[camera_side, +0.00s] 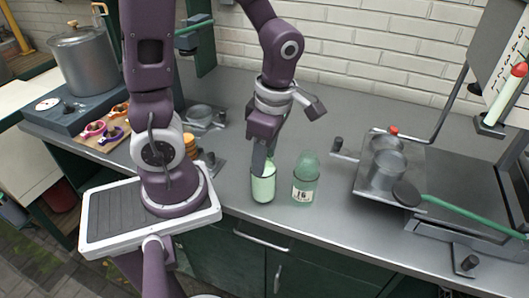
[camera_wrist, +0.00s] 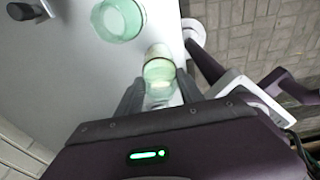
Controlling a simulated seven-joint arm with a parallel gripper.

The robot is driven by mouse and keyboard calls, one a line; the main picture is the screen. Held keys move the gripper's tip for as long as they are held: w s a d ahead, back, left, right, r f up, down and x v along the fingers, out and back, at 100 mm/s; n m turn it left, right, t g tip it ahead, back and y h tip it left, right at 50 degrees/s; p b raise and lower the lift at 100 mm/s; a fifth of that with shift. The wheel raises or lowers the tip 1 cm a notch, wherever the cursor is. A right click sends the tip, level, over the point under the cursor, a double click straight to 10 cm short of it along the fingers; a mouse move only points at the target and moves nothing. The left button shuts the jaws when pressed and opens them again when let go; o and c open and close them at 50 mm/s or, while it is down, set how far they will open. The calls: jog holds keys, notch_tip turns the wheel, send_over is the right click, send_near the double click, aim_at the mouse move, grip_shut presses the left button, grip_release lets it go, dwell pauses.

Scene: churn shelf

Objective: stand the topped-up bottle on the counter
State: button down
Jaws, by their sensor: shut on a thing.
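My gripper (camera_side: 266,163) points down over the front part of the grey counter (camera_side: 335,226). It is shut on a small clear bottle (camera_side: 263,190) filled with pale green. The bottle is upright, with its base at or very close to the counter; I cannot tell whether it touches. In the wrist view the same bottle (camera_wrist: 159,72) sits between my gripper's fingers (camera_wrist: 160,97). A second green glass bottle (camera_side: 306,180), with a label reading 16, stands upright just right of it, apart from it. It also shows in the wrist view (camera_wrist: 118,20).
A metal tray (camera_side: 370,185) with a clear container and a red knob stands at right, near a green-handled lever (camera_side: 465,212). A large pot (camera_side: 82,60) and a board with coloured rings (camera_side: 105,135) are at left. Bare counter lies behind the bottles.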

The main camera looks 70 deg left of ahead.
jog(key=shift+f, duration=0.2)
jog(key=shift+f, duration=0.15)
dwell(0.3)
jog(key=c, duration=0.7)
grip_release()
jog(key=shift+c, duration=0.9)
jog(key=shift+r, duration=4.05)
